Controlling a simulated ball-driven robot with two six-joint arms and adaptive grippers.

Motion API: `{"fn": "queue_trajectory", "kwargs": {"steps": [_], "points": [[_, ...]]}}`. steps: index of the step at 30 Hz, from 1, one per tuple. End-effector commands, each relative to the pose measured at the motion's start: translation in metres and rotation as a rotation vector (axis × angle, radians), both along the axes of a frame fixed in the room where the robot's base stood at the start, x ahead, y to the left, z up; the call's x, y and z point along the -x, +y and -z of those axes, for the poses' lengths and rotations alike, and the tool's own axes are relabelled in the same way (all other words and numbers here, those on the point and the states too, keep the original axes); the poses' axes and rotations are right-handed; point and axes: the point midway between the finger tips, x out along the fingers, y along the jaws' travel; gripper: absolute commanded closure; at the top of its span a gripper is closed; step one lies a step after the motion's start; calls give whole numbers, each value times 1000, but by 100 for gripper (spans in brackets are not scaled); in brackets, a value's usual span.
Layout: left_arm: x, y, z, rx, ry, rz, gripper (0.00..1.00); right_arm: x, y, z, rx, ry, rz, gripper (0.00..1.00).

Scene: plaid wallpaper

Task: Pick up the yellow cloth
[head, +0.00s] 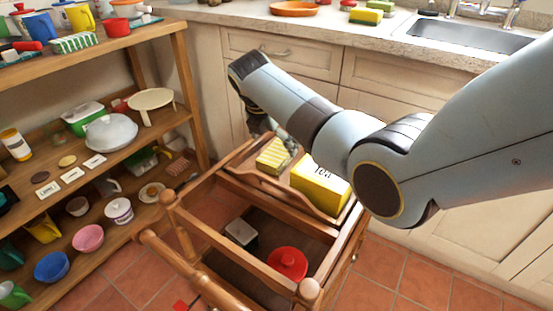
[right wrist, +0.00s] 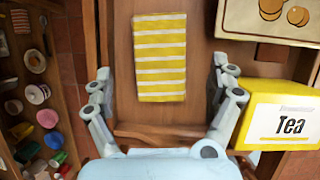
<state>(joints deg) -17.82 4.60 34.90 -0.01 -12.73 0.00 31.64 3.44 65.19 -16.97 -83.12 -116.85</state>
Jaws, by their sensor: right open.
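The yellow cloth (head: 273,156), with white stripes, lies flat on the wooden tray at the far end of the wooden cart. In the right wrist view the cloth (right wrist: 160,58) sits upright in the picture, just beyond and between the fingers. My right gripper (head: 277,132) is over the cloth's far side, partly hidden by its own arm in the head view. In the right wrist view my right gripper (right wrist: 165,82) is open with its fingers wide apart and nothing between them. My left gripper is not in view.
A yellow tea box (head: 319,186) stands on the tray right of the cloth; in the wrist view the tea box (right wrist: 283,115) is close to the right finger. Shelves (head: 110,172) stand left, the counter (head: 330,32) behind.

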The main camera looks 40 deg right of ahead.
Motion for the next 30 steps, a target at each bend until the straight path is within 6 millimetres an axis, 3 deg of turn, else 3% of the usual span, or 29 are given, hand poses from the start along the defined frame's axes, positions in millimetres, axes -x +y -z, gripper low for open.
{"fn": "queue_trajectory", "kwargs": {"steps": [6, 9, 18, 30], "points": [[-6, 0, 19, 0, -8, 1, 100, -1, -5, 38, 0, 3, 0, 10], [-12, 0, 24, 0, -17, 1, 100, -3, -9, 47, 1, 1, -1, 10], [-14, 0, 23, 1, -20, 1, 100, -4, -11, 48, 0, 0, -1, 11], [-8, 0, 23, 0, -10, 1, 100, -4, -11, 48, 0, 0, -1, 63]]}}
